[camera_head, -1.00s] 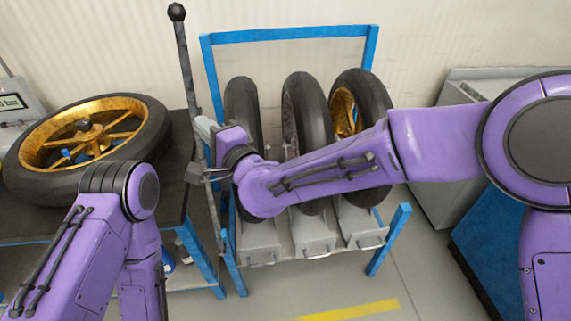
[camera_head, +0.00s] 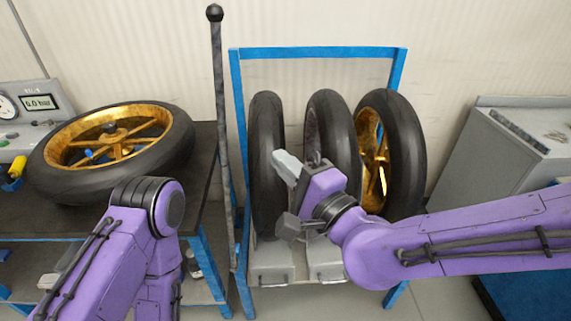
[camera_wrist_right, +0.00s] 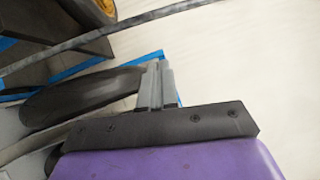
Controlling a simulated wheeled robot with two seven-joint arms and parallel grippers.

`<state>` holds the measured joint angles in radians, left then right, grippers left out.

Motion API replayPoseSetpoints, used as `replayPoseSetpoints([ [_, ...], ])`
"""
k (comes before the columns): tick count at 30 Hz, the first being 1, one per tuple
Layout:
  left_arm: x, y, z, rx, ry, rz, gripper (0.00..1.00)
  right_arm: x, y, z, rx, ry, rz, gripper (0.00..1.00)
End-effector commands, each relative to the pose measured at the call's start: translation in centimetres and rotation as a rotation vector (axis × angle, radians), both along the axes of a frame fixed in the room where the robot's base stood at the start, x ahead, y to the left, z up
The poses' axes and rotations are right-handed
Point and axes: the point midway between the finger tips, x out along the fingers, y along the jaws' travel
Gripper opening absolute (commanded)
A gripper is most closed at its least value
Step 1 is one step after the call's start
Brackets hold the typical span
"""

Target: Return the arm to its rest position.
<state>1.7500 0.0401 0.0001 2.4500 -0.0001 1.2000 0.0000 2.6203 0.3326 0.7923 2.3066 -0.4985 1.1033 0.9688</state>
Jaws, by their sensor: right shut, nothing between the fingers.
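My right arm (camera_head: 470,240) reaches in from the right in the head view. Its gripper (camera_head: 280,160) is shut and empty, in front of the left and middle tyres of the blue rack. The right wrist view shows its grey fingers (camera_wrist_right: 157,85) together, with a dark tyre (camera_wrist_right: 75,97) behind and to the left of them. My left arm (camera_head: 125,245) stands bent at the lower left of the head view. Its gripper is outside the picture.
The blue rack (camera_head: 315,52) holds a left tyre (camera_head: 266,150), a middle tyre (camera_head: 330,125) and a gold-rimmed wheel (camera_head: 400,150). A dark lever (camera_head: 220,120) stands left of it. A gold wheel (camera_head: 110,150) lies on the bench (camera_head: 205,165). A grey cabinet (camera_head: 480,150) stands right.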

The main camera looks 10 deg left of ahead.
Motion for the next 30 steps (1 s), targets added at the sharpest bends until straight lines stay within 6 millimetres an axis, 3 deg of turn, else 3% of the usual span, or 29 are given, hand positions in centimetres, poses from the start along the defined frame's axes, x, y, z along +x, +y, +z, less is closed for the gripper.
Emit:
replayPoseSetpoints([
  [8,0.0,0.0,0.0,0.000,0.000,0.000,0.43,0.2,-0.1,0.0,-0.068,-0.064,-0.021,0.00],
  [10,0.0,0.0,0.0,0.000,0.000,0.000,0.43,1.3,-1.9,-2.0,-0.207,-0.116,-0.105,0.00],
  [12,0.0,0.0,0.0,0.000,0.000,0.000,0.43,2.8,-5.0,-7.2,-0.381,-0.085,-0.196,0.00],
  [15,0.0,0.0,0.0,0.000,0.000,0.000,0.43,3.3,-9.4,-15.4,-0.606,0.012,-0.269,0.00],
  [20,0.0,0.0,0.0,0.000,0.000,0.000,0.43,0.3,-17.1,-27.8,-0.945,0.207,-0.308,0.00],
  [24,0.0,0.0,0.0,0.000,0.000,0.000,0.43,-5.7,-24.2,-36.8,-1.223,0.396,-0.277,0.00],
  [27,0.0,0.0,0.0,0.000,0.000,0.000,0.43,-11.4,-29.3,-41.6,-1.400,0.539,-0.232,0.00],
  [30,0.0,0.0,0.0,0.000,0.000,0.000,0.43,-17.0,-33.4,-44.6,-1.528,0.669,-0.180,0.00],
])
